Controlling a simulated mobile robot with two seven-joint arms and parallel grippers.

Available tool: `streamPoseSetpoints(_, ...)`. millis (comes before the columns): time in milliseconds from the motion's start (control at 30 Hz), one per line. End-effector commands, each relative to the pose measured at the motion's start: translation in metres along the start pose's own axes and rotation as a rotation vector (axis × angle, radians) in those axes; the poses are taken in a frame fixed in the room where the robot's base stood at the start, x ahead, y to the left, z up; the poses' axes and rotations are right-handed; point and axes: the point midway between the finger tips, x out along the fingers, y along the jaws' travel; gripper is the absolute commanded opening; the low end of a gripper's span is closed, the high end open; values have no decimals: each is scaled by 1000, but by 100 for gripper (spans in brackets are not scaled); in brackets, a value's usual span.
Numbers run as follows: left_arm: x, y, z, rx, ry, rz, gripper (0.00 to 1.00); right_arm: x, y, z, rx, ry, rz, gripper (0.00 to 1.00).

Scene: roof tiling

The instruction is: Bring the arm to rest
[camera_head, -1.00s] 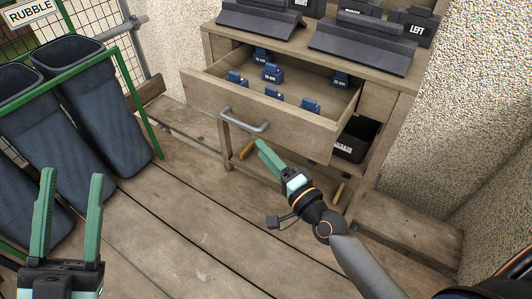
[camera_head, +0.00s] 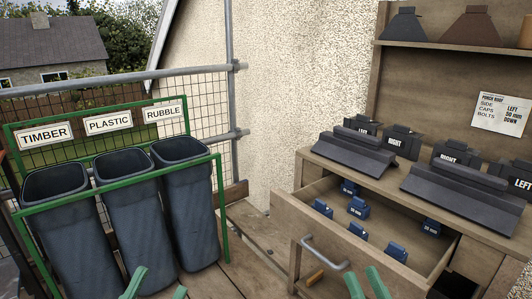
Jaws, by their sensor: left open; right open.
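My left gripper (camera_head: 153,287) shows only as green fingertips at the bottom edge, left of the middle. Its fingers are apart with nothing between them. My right gripper (camera_head: 366,284) shows as green fingers at the bottom edge, in front of the open drawer (camera_head: 335,235). Its fingers are apart and I see nothing held. The rest of both arms is below the frame.
The drawer stands out from the wooden bench (camera_head: 345,170) and holds several blue labelled boxes (camera_head: 358,207). Dark ridge pieces (camera_head: 355,150) lie on the bench top. Timber, plastic and rubble bins (camera_head: 135,215) stand at the left in a green frame (camera_head: 222,205).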

Motion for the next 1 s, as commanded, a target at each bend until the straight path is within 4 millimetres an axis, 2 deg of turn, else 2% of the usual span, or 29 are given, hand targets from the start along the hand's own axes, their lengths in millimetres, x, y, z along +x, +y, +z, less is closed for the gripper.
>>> streamPoseSetpoints(33,0,0,0,0,-1,0,50,-4,-14,-17,-112,40,-37,47)
streamPoseSetpoints(100,0,0,0,-1,-1,0,50,-8,-32,-38,-271,97,-85,47)
streamPoseSetpoints(267,0,0,0,-1,-1,0,50,-22,-75,-78,-596,232,-179,47)
streamPoseSetpoints(300,6,-3,1,-8,-31,-2,50,-17,-77,-84,-626,217,-178,47)
streamPoseSetpoints(500,11,-10,41,-78,-290,-17,50,1,-48,-54,-558,-42,-86,47)
streamPoseSetpoints(667,-2,-11,75,-145,-533,-27,50,-2,-25,-25,-497,-280,-6,47)
streamPoseSetpoints(767,-18,-8,94,-194,-704,-33,50,-13,-13,-6,-450,-446,49,47)
streamPoseSetpoints(867,-42,-2,108,-245,-878,-35,50,-32,-4,13,-399,-614,101,47)
streamPoseSetpoints(1000,-83,9,116,-319,-1115,-37,50,-70,0,33,-321,-844,171,47)
